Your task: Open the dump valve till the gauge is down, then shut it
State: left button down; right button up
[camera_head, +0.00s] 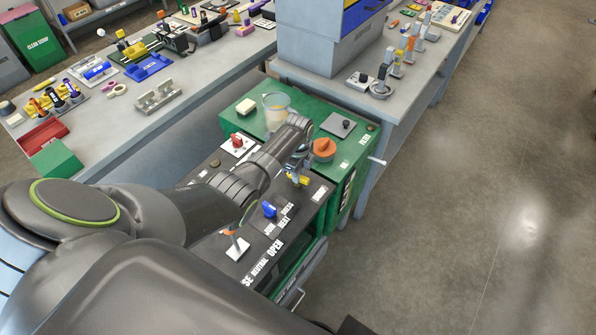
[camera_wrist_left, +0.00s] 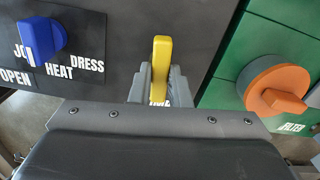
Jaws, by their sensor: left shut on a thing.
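A yellow handle (camera_wrist_left: 162,60), which I take to be the dump valve's, stands up from the dark panel in the left wrist view. My left gripper (camera_wrist_left: 160,88) is shut on it, one grey finger on each side. In the head view the yellow handle (camera_head: 303,181) shows just below my left gripper (camera_head: 297,170), over the right side of the dark panel (camera_head: 248,214). A label at its foot is mostly covered by the fingers. I cannot make out the gauge in either view; my arm covers part of the panel. My right gripper is not in view.
A blue selector knob (camera_head: 269,209) and a lever (camera_head: 236,243) marked for open and neutral sit on the panel nearby. An orange filter knob (camera_head: 323,150) is on the green cart top, close to the gripper. A clear cup (camera_head: 276,107) stands behind. Floor at right is free.

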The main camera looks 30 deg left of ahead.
pick_arm(q)
jog(key=shift+m, duration=0.5)
jog(key=c, duration=1.4)
grip_release()
jog(key=shift+o, duration=0.2)
jog(key=shift+r, duration=0.5)
notch_tip(320, 180, up, 16)
jog(key=b, duration=0.1)
jog(key=shift+r, duration=0.25)
